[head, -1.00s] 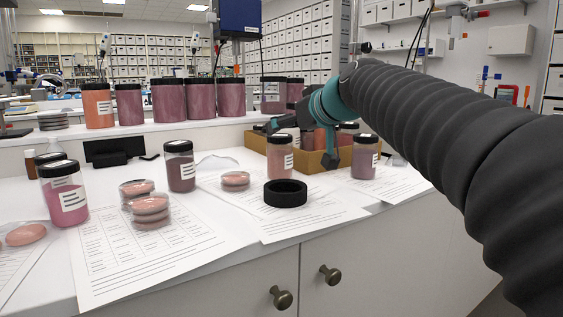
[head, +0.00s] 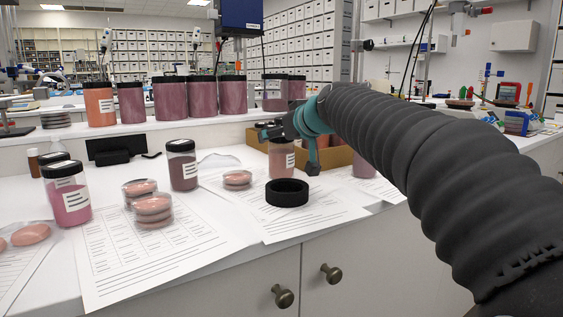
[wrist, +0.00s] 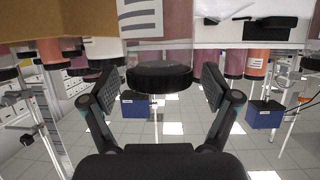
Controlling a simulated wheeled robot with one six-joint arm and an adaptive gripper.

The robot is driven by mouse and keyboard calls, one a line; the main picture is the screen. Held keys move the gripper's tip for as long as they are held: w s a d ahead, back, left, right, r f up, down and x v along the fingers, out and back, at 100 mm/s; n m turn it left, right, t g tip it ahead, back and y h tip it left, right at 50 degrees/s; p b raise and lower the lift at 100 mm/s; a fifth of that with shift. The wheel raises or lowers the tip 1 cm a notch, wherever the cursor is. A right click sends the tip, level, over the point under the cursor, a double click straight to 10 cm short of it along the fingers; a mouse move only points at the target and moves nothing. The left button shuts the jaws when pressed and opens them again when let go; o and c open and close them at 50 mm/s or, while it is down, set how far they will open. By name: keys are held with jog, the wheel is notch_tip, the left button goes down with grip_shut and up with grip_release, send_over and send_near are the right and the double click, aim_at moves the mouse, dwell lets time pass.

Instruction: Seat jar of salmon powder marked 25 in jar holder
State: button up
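The salmon powder jar (head: 280,160) stands upright on the counter behind the jar holder, its white label facing partly right; I cannot read its number. In the wrist view a jar with a black lid (wrist: 160,76) and pinkish body, apparently this one, lies between the finger lines with a gap on each side. My gripper (head: 292,146) is open at the jar's top, one finger hanging to its right and partly hiding its lid. In the wrist view my gripper (wrist: 158,80) shows both fingers spread. The jar holder, a black ring (head: 287,199), sits empty on a paper sheet.
A dark mauve jar (head: 182,170) and a pink jar (head: 70,200) stand left, with stacked dishes (head: 152,211) between. A cardboard tray (head: 340,157) with jars is behind my gripper. Large jars line the back shelf.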

grip_shut()
